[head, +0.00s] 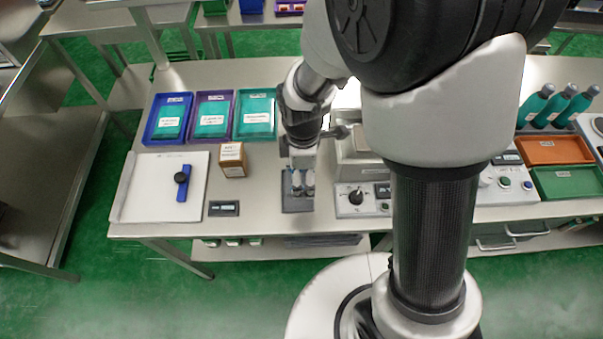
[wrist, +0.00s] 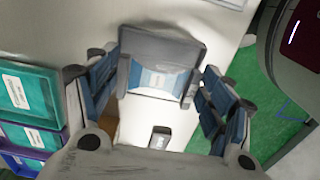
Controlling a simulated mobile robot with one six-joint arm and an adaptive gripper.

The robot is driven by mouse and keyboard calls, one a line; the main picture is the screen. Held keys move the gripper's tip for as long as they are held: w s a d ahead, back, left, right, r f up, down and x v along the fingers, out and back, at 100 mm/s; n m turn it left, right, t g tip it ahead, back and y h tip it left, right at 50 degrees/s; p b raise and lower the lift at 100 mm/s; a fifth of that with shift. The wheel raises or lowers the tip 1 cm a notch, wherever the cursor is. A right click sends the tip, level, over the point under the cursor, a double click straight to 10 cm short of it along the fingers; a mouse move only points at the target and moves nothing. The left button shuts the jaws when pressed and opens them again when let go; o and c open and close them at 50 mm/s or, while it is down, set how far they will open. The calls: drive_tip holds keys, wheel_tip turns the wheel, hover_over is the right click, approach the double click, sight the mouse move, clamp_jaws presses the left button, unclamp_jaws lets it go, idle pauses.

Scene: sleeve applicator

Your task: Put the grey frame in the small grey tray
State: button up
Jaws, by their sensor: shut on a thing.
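My gripper (head: 298,189) points down over the small grey tray (head: 297,207) near the table's front edge. In the wrist view the blue-padded fingers (wrist: 163,94) stand on both sides of a grey piece, which I take as the grey frame (wrist: 187,88), and are shut on it. A pale, labelled area shows in its middle. The dark grey tray (wrist: 163,44) shows right behind it. Where frame and tray meet is hard to make out, and I cannot tell whether they touch. In the head view the fingers mostly hide the frame.
A small brown carton (head: 232,159) and a black display (head: 223,208) stand left of the tray. A grey device with a knob (head: 356,197) is close on the right. Blue, purple and teal bins (head: 255,117) line the back. A white board with a blue tool (head: 182,188) lies left.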

drive_tip(key=shift+f+b, duration=0.8)
drive_tip(key=shift+f, duration=1.8)
drive_tip(key=shift+f, duration=0.2)
drive_tip(key=o, duration=1.1)
wheel_tip(320, 180, up, 13)
drive_tip(key=p, duration=0.4)
wheel_tip(320, 180, up, 12)
drive_tip(key=m+t, duration=0.2)
drive_tip(key=m, duration=0.7)
hover_over(303, 180)
drive_tip(key=s+d, duration=0.5)
drive_tip(key=d, duration=0.2)
drive_tip(key=s+d+r+m+t, duration=0.2)
drive_tip(key=s+r+m, duration=0.3)
drive_tip(key=s+m, duration=0.3)
drive_tip(key=shift+s+d+r+m+t, duration=0.25)
drive_tip(key=shift+d+r+m+t, duration=0.1)
drive_tip(key=shift+d, duration=0.55)
